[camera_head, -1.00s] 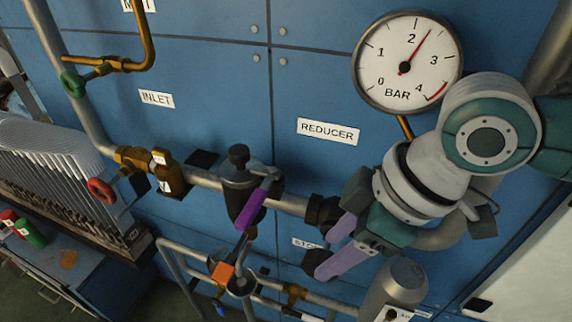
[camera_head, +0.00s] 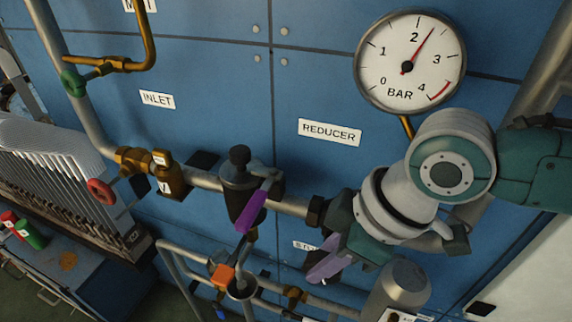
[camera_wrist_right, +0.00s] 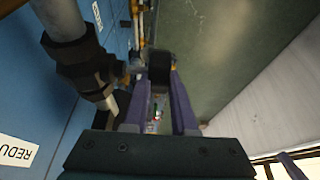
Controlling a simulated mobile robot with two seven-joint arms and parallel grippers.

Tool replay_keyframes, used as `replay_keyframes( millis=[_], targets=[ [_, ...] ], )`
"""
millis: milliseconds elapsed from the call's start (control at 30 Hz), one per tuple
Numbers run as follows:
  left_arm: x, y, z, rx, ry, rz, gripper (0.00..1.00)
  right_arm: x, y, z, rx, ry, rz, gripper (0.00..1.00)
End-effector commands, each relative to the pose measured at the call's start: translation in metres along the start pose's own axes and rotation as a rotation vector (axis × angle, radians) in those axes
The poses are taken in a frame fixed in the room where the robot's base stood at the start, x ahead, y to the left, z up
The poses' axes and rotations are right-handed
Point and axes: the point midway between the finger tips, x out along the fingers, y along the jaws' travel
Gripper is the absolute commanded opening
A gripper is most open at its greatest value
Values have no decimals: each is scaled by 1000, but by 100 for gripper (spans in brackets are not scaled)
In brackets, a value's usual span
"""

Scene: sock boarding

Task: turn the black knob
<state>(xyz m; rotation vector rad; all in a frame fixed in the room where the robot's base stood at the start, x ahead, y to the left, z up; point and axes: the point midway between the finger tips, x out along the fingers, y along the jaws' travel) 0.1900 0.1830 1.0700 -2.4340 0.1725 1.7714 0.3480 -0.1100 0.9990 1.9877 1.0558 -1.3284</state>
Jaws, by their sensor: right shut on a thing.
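A black knob (camera_wrist_right: 159,66) shows in the right wrist view as a dark block between the tips of my right gripper (camera_wrist_right: 158,82). The two purple fingers stand on either side of it and are shut on it. In the head view my right gripper (camera_head: 318,268) is below and right of the black reducer body, in front of the panel, its lilac fingers seen nearly in line. My left gripper is not in view.
A pressure gauge (camera_head: 410,62) reads a little above 2 bar. A horizontal pipe (camera_head: 292,205) carries the reducer body (camera_head: 238,192) with a purple lever (camera_head: 250,212). More pipes, an orange-handled valve (camera_head: 222,276) and a red handwheel (camera_head: 101,190) lie left of my gripper.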

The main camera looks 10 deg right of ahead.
Motion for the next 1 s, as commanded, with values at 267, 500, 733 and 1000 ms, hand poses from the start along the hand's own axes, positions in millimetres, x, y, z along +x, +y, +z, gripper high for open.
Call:
replay_keyframes(
  millis=[267, 500, 733, 1000],
  targets=[
    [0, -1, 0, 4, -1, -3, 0, 0, 0, 0, 0, 0, 0, 0],
    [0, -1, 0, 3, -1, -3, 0, 0, -1, 2, 4, 46, -3, 0],
    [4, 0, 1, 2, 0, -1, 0, -1, 0, 2, 2, 150, 0, 0],
    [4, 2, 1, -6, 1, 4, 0, -1, 0, 2, 1, 149, 0, 31]
  ],
)
